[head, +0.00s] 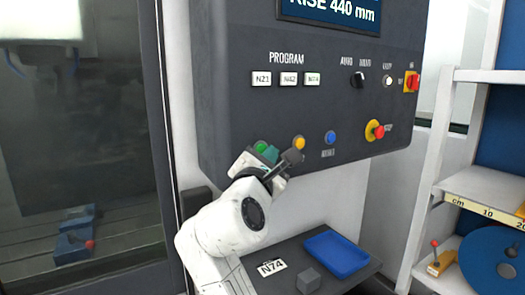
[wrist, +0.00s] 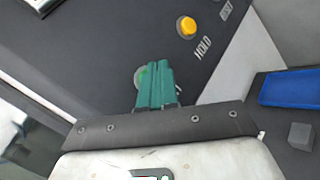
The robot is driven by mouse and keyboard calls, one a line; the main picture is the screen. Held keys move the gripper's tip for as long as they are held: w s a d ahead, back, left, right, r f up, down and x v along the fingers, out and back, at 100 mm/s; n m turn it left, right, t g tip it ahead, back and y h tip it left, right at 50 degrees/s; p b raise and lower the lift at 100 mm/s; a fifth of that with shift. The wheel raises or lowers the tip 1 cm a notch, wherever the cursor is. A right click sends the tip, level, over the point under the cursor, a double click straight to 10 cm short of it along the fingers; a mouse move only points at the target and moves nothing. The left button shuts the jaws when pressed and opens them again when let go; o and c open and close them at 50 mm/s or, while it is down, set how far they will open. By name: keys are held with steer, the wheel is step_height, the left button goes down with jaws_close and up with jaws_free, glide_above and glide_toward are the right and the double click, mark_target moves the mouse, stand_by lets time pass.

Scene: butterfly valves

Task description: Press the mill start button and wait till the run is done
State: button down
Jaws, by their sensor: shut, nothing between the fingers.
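The dark control panel (head: 230,110) fills the upper middle of the head view. The green button (head: 261,146) is low on its left side, and its edge also shows in the wrist view (wrist: 140,76), mostly hidden behind my fingers. My gripper (head: 269,154) has its teal fingers shut together and empty, with the tips at the green button; I cannot tell whether they touch it. The display (head: 330,12) reads "RISE 440 mm". Behind the mill's window (head: 85,130), a blue vise (head: 75,240) sits in the chamber.
The yellow hold button (wrist: 186,26) and blue button (head: 330,137) are right of my fingers; a red-and-yellow stop button (head: 376,130) is farther right. Below, a dark shelf holds a blue tray (head: 336,254) and grey cube (head: 308,280). A shelf rack (head: 480,185) stands at right.

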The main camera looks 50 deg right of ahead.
stand_by(0.3)
steer(key=shift+w+d+p, duration=0.1)
steer(key=shift+w+p, duration=0.25)
steer(key=shift+p, duration=0.05)
